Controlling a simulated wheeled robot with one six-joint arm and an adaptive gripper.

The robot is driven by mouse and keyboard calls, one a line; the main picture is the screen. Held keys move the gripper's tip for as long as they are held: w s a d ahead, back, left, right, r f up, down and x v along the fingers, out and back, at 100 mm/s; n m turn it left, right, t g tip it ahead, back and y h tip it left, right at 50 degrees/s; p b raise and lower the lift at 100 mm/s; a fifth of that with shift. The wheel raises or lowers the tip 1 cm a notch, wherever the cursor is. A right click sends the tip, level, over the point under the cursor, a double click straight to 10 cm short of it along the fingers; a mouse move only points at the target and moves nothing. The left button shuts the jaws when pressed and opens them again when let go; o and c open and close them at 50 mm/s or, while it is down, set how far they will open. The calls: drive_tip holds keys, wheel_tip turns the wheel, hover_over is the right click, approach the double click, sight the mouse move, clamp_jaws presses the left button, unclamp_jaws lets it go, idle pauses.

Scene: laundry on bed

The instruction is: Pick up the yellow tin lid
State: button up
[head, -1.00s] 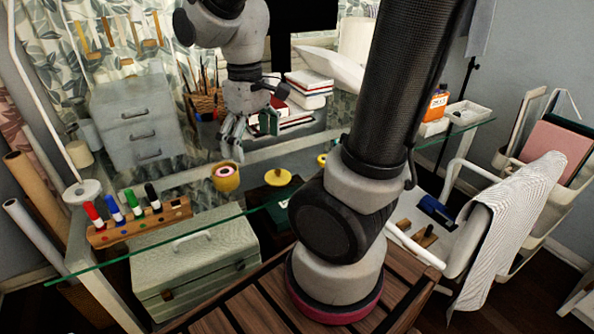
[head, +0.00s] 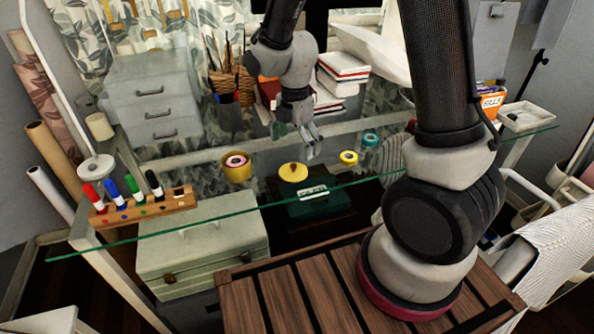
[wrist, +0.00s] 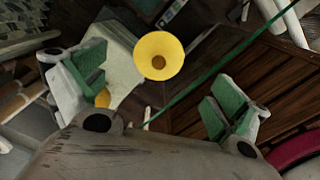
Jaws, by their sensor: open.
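The yellow tin lid (head: 293,172) is a round disc with a small knob, lying on the glass table top near its front edge. In the wrist view the lid (wrist: 159,57) shows ahead of my gripper, between the two fingers but beyond them. My gripper (head: 296,134) is open and empty, above and behind the lid in the head view. Its green-padded fingers are spread wide in the wrist view (wrist: 160,95). Nothing touches the lid.
A yellow tin (head: 237,167) with a pink roll inside stands left of the lid. Yellow (head: 349,158) and teal (head: 370,140) tape rolls lie to the right. A marker rack (head: 143,205) is at the left. Books (head: 340,72) and a brush pot (head: 228,110) stand behind.

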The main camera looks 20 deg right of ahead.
sight(293, 169)
wheel_tip(293, 169, down, 7)
idle(0.3)
drive_tip(key=shift+c, duration=0.2)
drive_tip(key=c, duration=1.3)
drive_tip(key=shift+c, duration=0.2)
